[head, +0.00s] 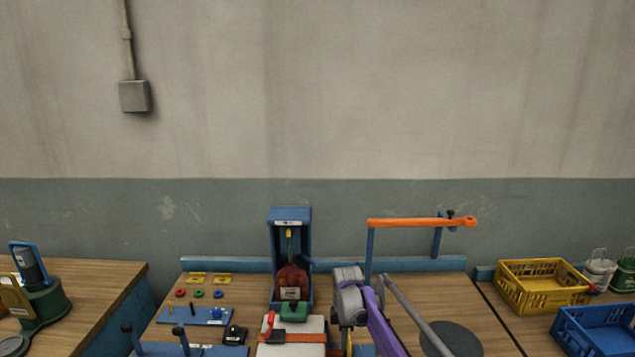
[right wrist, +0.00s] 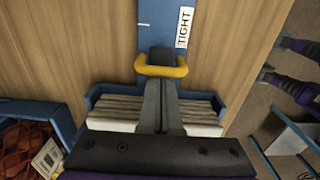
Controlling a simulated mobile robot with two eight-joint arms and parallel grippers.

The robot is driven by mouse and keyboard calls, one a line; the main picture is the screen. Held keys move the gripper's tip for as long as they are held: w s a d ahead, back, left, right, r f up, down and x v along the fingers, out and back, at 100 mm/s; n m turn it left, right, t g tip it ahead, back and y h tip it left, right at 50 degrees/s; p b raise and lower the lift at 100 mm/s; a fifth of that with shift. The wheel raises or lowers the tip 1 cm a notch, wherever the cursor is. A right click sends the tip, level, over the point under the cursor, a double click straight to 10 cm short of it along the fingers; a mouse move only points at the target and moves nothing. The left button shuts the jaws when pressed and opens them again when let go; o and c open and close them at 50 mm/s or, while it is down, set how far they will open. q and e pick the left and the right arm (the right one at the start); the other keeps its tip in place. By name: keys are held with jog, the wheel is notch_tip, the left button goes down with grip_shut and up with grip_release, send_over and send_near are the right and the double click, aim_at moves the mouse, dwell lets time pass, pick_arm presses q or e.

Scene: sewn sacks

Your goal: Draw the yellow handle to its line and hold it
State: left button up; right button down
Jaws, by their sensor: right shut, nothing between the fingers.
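The yellow handle (right wrist: 160,71) is a bowed bar around the near side of a dark block on a blue strip (right wrist: 157,12) in the right wrist view. A white line (right wrist: 144,24) crosses the strip's left part beyond the handle. A white "TIGHT" label (right wrist: 184,28) is beside it. The handle is short of the line. My right gripper (right wrist: 156,86) is shut and empty, its fingertips at the near edge of the handle. I cannot tell whether they touch it. In the head view my right arm hides most of this area. My left gripper is not in view.
White folded layers lie in a blue holder (right wrist: 97,96) on both sides of my fingers. A blue stand (head: 276,240) with a reddish sack (head: 291,277) is left of my arm. An orange bar (head: 415,222) rises behind it. A yellow crate (head: 540,290) stands right.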

jog(key=shift+d, duration=2.4)
